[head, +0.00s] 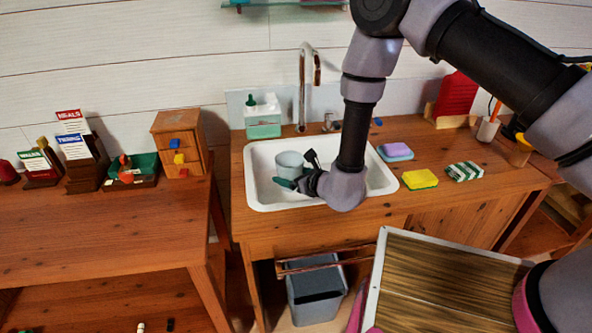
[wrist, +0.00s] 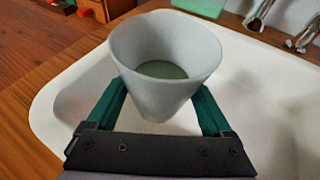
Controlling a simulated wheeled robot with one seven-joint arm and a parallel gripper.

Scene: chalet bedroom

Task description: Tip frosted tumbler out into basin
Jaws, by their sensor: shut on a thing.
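The frosted tumbler (wrist: 165,105) is pale grey-white and stands between the green fingers of my gripper (wrist: 165,100) in the wrist view. A grey-green bottom or contents shows inside it; I cannot tell which. The tumbler (head: 290,164) looks upright or nearly so in the head view, over the white basin (head: 262,193). My gripper (head: 296,178) is shut on it from the front right. The basin also shows around and below the tumbler in the wrist view (wrist: 60,110).
A faucet (head: 303,85) rises behind the basin. A soap bottle (head: 263,118) stands at its back left. A purple-topped sponge (head: 395,152), a yellow sponge (head: 419,179) and a green-white striped block (head: 464,171) lie to its right. A grey bin (head: 316,291) stands below.

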